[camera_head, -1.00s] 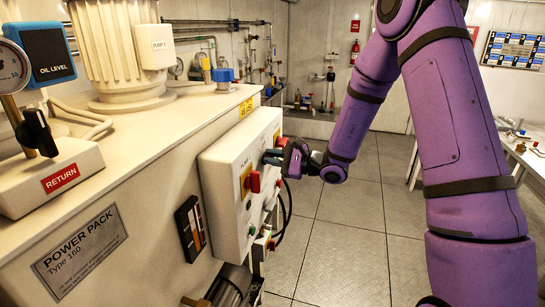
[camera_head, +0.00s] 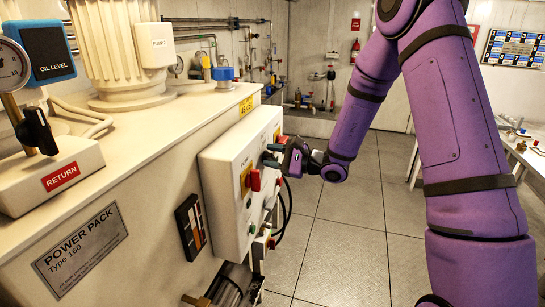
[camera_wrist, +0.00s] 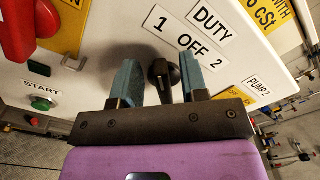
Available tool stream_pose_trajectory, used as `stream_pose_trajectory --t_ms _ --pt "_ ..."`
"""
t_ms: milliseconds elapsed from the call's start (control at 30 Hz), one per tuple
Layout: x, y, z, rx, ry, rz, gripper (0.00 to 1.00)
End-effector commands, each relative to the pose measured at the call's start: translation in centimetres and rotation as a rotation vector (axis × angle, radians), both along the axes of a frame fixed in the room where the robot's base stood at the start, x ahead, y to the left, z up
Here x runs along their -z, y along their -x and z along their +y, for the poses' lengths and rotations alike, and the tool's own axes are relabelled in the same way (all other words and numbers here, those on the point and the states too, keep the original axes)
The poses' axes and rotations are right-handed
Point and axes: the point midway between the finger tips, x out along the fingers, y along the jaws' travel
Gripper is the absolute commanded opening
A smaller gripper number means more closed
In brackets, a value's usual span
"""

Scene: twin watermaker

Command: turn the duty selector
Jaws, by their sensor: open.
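The duty selector (camera_wrist: 160,74) is a black knob on the white control panel, under a label reading DUTY, 1, OFF, 2. It shows in the wrist view between the two blue fingers of my gripper (camera_wrist: 160,80). The fingers are apart, one on each side of the knob, with a gap visible on both sides. In the head view my gripper (camera_head: 272,156) is at the panel's face (camera_head: 225,170), and the knob is hidden there.
A red switch handle (camera_head: 254,181) sits on the same panel, left of my gripper in the wrist view, with a green START button (camera_wrist: 42,103). Black cables (camera_head: 287,208) hang below. The floor (camera_head: 340,245) to the right is clear.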

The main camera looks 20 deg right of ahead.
Motion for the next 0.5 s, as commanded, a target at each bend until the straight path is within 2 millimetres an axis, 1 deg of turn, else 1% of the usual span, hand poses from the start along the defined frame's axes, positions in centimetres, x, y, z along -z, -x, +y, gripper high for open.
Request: stream_pose_trajectory --t_ms 167,500 --pt "0.0 0.9 -1.4 0.004 0.002 0.001 0.4" --pt "0.0 4.5 -6.4 0.004 0.001 0.002 0.4"
